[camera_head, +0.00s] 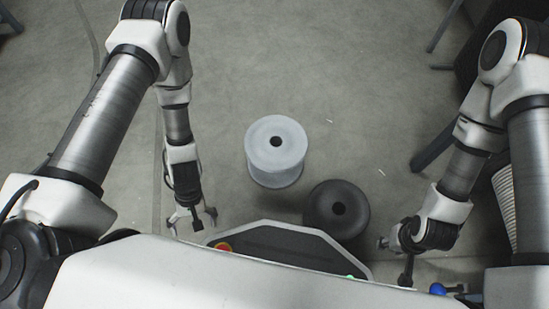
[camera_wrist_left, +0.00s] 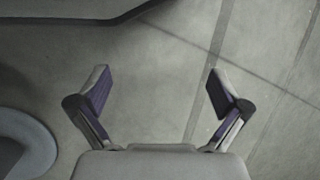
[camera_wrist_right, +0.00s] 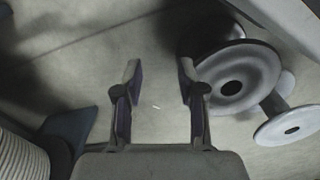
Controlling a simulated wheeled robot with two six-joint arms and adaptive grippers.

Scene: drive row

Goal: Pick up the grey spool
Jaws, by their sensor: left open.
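The grey spool (camera_head: 276,158) stands upright on the floor in the middle of the head view, its hole facing up. Its flange is cut off at the left edge of the left wrist view (camera_wrist_left: 42,135), and it lies at the right of the right wrist view (camera_wrist_right: 290,127). My left gripper (camera_head: 193,222) is open and empty, to the left of and nearer than the spool; its spread fingers show in its wrist view (camera_wrist_left: 160,100). My right gripper (camera_head: 396,262) has its fingers apart and nothing between them (camera_wrist_right: 160,100). It is beyond the dark spool from the grey one.
A dark spool (camera_head: 322,212) stands just right of and nearer than the grey spool, close to my base; it also shows in the right wrist view (camera_wrist_right: 253,68). A white ribbed container (camera_head: 505,195) and dark furniture legs (camera_head: 432,148) are at the right. Floor beyond the grey spool is clear.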

